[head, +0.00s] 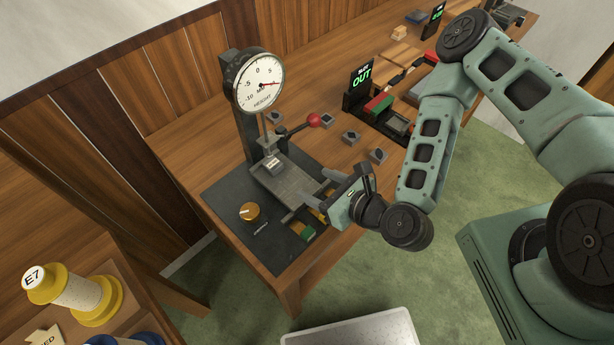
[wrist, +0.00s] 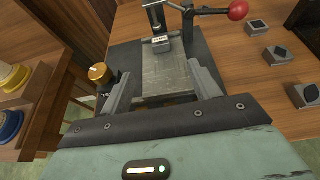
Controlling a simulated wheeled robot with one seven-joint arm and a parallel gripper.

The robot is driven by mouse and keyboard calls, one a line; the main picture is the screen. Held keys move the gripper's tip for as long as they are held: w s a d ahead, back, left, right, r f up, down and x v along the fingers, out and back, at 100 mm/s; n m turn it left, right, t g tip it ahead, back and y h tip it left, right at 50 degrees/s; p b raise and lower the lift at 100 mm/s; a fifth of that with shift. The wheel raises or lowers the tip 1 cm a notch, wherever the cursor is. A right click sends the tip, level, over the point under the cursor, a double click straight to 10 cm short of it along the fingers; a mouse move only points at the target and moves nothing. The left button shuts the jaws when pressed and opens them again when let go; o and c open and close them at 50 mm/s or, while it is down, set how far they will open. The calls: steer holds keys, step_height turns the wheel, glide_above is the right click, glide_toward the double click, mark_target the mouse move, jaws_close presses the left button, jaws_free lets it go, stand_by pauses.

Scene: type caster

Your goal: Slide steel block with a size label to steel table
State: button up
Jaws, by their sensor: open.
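The small steel block with a white size label (head: 272,163) is at the far end of the steel table (head: 293,186), below the dial gauge. In the wrist view the labelled block (wrist: 161,45) shows at the top middle, and its label print is too small to read. The bare grey surface of the steel table (wrist: 165,75) lies between it and me. My gripper (head: 321,194) is open and empty at the table's near end, apart from the block. In the wrist view its two fingers (wrist: 160,72) show at either side of the table.
The dial gauge (head: 259,82) stands over the table, with a red-knobbed lever (head: 314,121) to its right. A brass knob (head: 249,212) is at the left. Several dark-topped blocks (head: 351,137) and an "OUT" display (head: 361,77) stand to the right.

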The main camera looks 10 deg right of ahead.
mark_target(273, 164)
steer(key=b+x, duration=0.4)
steer(key=b, duration=0.1)
steer(key=b+x, duration=0.2)
steer(key=b, duration=0.1)
steer(key=shift+f, duration=0.35)
steer(key=x, duration=1)
steer(key=shift+a+r, duration=0.1)
steer(key=shift+r, duration=0.15)
steer(key=shift+w+a+f, duration=0.25)
steer(key=shift+w, duration=0.2)
steer(key=c, duration=1.2)
